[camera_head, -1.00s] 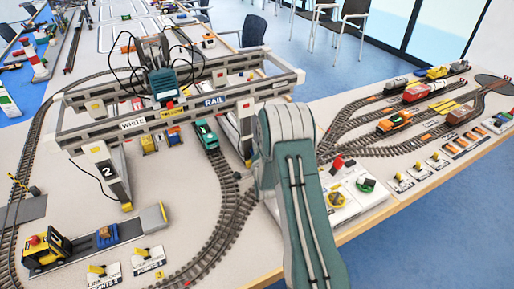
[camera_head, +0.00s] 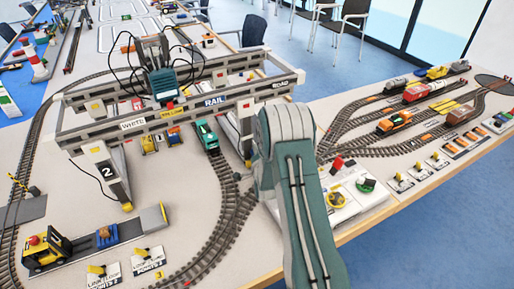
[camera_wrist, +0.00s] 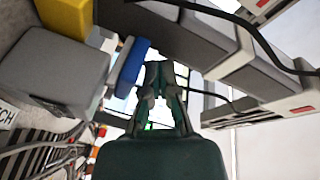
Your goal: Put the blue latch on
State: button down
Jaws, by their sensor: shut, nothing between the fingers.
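In the wrist view a blue part (camera_wrist: 132,62), which looks like the blue latch, is beside a grey box-shaped housing (camera_wrist: 55,72), just left of my fingers. My gripper (camera_wrist: 160,72) points away from the camera with its fingers closed together and nothing held. The left finger is close to the blue part; I cannot tell whether they touch. In the head view my arm's green links cover the right end of the crane, and I cannot make out my gripper or the latch there. The gantry crane (camera_head: 215,101) straddles the tracks.
Grey beams (camera_wrist: 235,55) and a dark cable (camera_wrist: 270,40) lie close on the right of my gripper. A yellow block (camera_wrist: 65,15) is at upper left. In the head view a green locomotive (camera_head: 207,136) stands under the crane, and a control panel (camera_head: 345,192) is right of my arm.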

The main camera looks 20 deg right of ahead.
jog(key=shift+s+r, duration=0.35)
jog(key=shift+r, duration=0.35)
jog(key=shift+s+r, duration=0.8)
jog(key=shift+s, duration=0.15)
jog(key=shift+s+d+r, duration=0.1)
jog(key=shift+s+r, duration=1.65)
jog(key=shift+r, duration=0.05)
